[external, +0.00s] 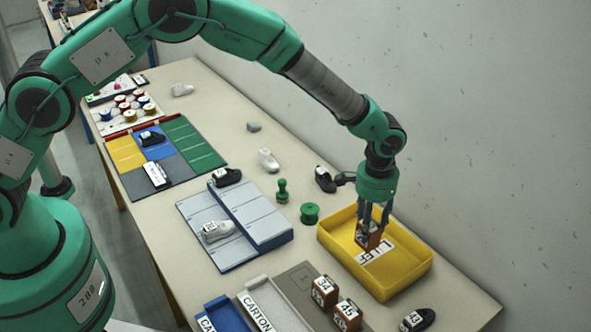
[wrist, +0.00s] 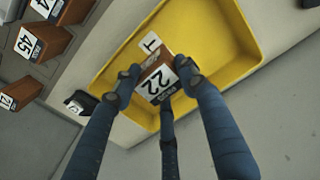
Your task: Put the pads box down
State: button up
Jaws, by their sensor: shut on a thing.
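My gripper (external: 372,222) is shut on a small brown box (external: 367,236) with a white label. In the wrist view the fingers (wrist: 160,85) close around the box (wrist: 152,72), and its label reads 22. The box is inside the outline of the yellow tray (external: 408,290), toward its left part, close above or on a white lettered label (external: 376,252) on the tray floor. I cannot tell whether the box touches the floor. The tray also shows in the wrist view (wrist: 222,45), with no other object visible in it.
Several similar numbered brown boxes, one here (external: 325,292), stand left of the tray. A black shoe (external: 418,320) lies in front of it. A green spool (external: 310,213), green stamp (external: 282,190) and dark shoe (external: 325,179) are behind left. The wall is close on the right.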

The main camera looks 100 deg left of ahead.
jog(key=shift+f, duration=1.1)
jog(key=shift+f, duration=0.1)
jog(key=shift+f, duration=1.75)
jog(key=shift+f, duration=0.2)
jog(key=o, duration=1.2)
jog(key=shift+r, duration=0.1)
notch_tip(320, 180, up, 12)
jog(key=shift+r, duration=0.1)
